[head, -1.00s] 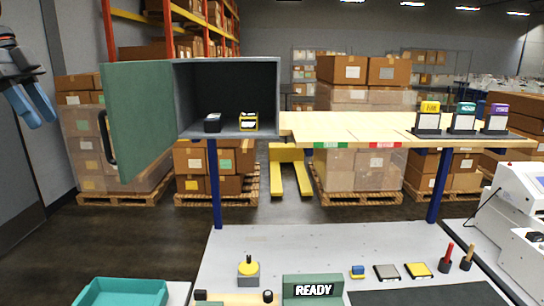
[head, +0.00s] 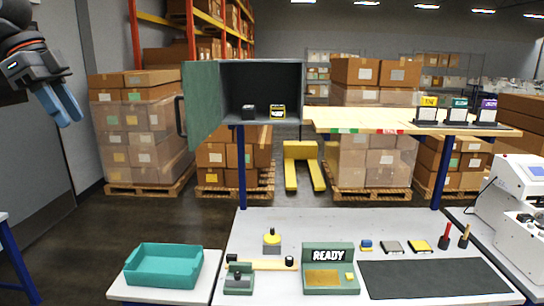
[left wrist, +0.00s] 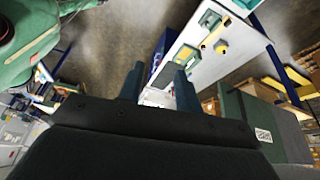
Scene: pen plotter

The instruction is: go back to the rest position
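My left gripper (head: 62,106) hangs at the upper left of the head view, with its blue fingers pointing down. It is in free air, well left of the open cabinet and touching nothing. In the left wrist view, the two dark fingers (left wrist: 158,86) stand apart with nothing held between them, and the work table lies beyond them. My right gripper is in neither view.
A grey cabinet (head: 262,65) with its green door (head: 202,100) swung open holds two small items. A white machine (head: 510,205) is at right.

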